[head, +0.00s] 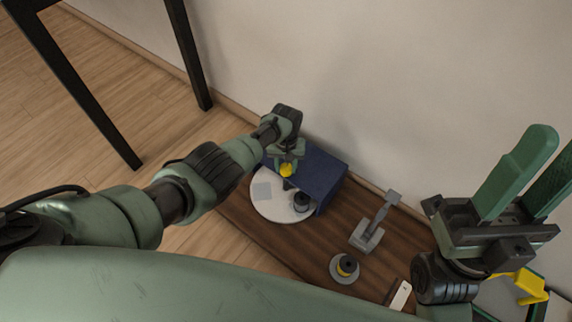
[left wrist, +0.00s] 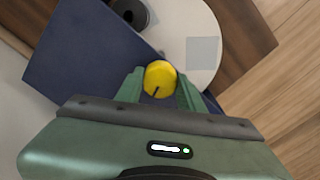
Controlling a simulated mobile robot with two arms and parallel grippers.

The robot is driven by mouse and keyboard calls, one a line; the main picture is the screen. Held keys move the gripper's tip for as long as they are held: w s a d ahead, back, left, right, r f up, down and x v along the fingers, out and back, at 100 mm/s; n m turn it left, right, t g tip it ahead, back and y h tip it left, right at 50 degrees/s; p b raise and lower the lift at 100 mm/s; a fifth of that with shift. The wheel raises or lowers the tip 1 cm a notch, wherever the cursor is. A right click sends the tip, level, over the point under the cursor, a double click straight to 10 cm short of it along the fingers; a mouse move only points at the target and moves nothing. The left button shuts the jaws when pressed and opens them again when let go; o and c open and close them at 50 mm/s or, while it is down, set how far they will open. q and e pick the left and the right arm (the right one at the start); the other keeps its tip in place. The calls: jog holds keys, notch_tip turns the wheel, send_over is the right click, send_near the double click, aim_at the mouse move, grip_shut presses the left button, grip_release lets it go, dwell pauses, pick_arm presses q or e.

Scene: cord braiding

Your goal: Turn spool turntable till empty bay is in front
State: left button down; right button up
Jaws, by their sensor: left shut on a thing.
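The white round turntable (head: 272,211) sits on a low wooden board, partly covered by a dark blue housing (head: 322,172). A dark spool (head: 302,201) stands on its right side; a bare grey square patch (head: 261,190) lies at its left. Both also show in the left wrist view, the spool (left wrist: 130,12) and the patch (left wrist: 203,51). My left gripper (head: 286,163) is shut on a yellow knob (head: 286,170) with a dark line on top (left wrist: 160,76), at the housing's edge. My right gripper (head: 556,145) is raised at the right, fingers apart and empty. The housing hides the rest of the turntable.
A yellow-and-black spool (head: 346,265) stands on a grey round base on the board (head: 295,248). A grey stand (head: 368,236) and a white flat object (head: 401,295) are nearby. A yellow part (head: 530,287) is at the lower right. The wall runs behind the housing.

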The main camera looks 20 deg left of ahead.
pick_arm(q)
jog(key=shift+w+r+n, duration=0.1)
jog(key=shift+n, duration=1.2)
jog(key=shift+n+p, duration=0.35)
jog(key=shift+n, duration=2.35)
jog(key=shift+w+a+n, duration=0.1)
jog(key=shift+n, duration=0.4)
jog(key=c, duration=0.9)
grip_release()
